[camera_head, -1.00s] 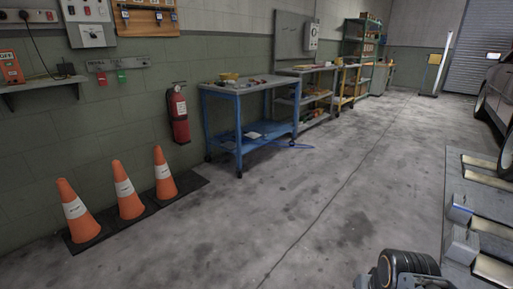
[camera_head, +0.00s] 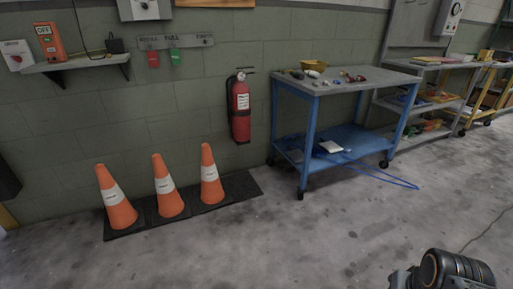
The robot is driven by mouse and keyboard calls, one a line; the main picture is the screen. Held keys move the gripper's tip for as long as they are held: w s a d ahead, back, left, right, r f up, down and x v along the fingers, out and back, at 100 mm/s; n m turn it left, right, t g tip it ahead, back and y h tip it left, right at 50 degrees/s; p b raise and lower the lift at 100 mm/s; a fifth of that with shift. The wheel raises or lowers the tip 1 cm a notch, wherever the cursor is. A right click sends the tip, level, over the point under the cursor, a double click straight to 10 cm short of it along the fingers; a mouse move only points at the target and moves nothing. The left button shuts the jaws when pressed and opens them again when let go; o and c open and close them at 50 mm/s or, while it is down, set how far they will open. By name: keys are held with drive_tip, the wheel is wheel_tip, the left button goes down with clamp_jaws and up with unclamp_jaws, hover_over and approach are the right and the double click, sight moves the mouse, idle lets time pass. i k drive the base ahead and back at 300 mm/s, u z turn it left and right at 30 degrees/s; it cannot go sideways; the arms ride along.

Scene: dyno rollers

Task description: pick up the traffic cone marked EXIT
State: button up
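Three orange traffic cones with white bands stand upright in a row on a black mat (camera_head: 240,188) along the wall: a left cone (camera_head: 117,212), a middle cone (camera_head: 170,203) and a right cone (camera_head: 212,190). Each white band bears small dark lettering, too small to read, so I cannot tell which one says EXIT. Part of my arm shows at the bottom right of the head view, well to the right of the cones. My gripper's fingers do not show.
A red fire extinguisher (camera_head: 241,112) hangs on the wall above the mat's right end. A blue workbench (camera_head: 345,78) stands right of it, with a blue cable (camera_head: 385,179) on the floor. A shelf (camera_head: 75,63) is on the wall at upper left. The floor before the cones is clear.

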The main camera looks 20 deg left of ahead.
sight(213, 194)
drive_tip(key=u, duration=0.5)
drive_tip(key=i, duration=2.2)
drive_tip(key=u, duration=2.15)
drive_tip(key=i, duration=1)
drive_tip(key=u, duration=0.9)
